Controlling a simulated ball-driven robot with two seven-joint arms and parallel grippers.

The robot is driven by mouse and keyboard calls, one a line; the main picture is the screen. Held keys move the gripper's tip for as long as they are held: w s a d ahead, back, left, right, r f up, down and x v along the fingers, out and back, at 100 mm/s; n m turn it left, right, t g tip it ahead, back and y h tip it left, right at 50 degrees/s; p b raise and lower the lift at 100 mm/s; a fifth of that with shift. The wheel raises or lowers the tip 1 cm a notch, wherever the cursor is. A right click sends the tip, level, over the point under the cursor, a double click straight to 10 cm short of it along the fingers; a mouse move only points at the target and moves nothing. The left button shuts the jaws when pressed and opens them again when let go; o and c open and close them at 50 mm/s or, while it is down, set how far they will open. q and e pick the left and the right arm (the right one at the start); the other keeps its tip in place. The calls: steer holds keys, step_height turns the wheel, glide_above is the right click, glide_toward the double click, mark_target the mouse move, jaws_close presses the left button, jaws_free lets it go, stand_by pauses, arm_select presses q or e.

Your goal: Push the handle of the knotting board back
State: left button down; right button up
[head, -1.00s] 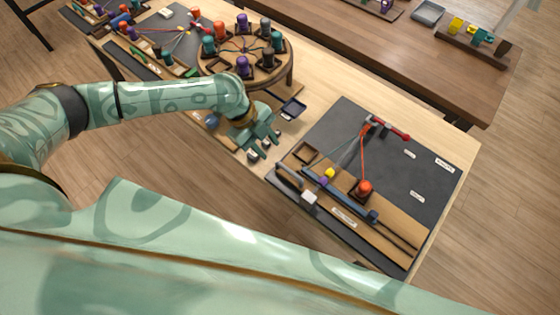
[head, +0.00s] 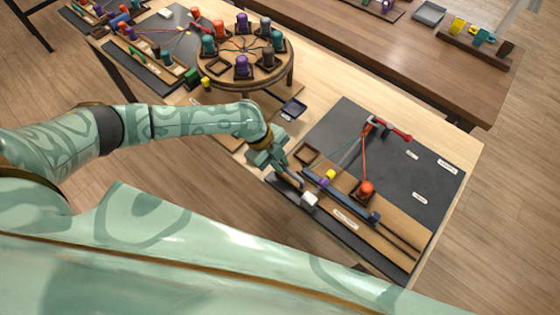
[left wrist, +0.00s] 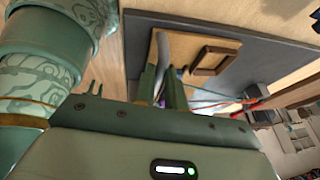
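The knotting board (head: 345,125) is the dark panel at the right end of the pale table. A wooden strip with bars and small coloured blocks runs along its near side. Its handle (head: 292,181) is a short dark-grey bar at the strip's left end. My left gripper (head: 277,172) is at this handle and partly hides it. In the left wrist view, the two fingers (left wrist: 161,85) stand a little apart with a grey bar (left wrist: 162,50) at the gap between them. Whether they press on it is unclear. My right gripper is out of view.
A round braiding stand (head: 245,75) with several spools stands to the left.

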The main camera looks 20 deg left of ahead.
arm_select(q)
steer(key=w+b, duration=0.1)
steer(key=w, duration=0.1)
steer(key=w+d+b, duration=0.1)
steer(key=b, duration=0.1)
steer(key=shift+w+d+f, duration=0.15)
steer(key=shift+w+f, duration=0.05)
steer(key=shift+w, duration=0.2)
steer(key=shift+w+d, duration=0.15)
steer(key=shift+w, duration=0.25)
steer(key=shift+r, duration=0.3)
steer(key=c, duration=1.5)
jaws_free()
steer(key=shift+w+f, duration=0.1)
steer(key=shift+o, duration=0.2)
steer(key=p+v, duration=0.3)
steer(key=v, duration=1.3)
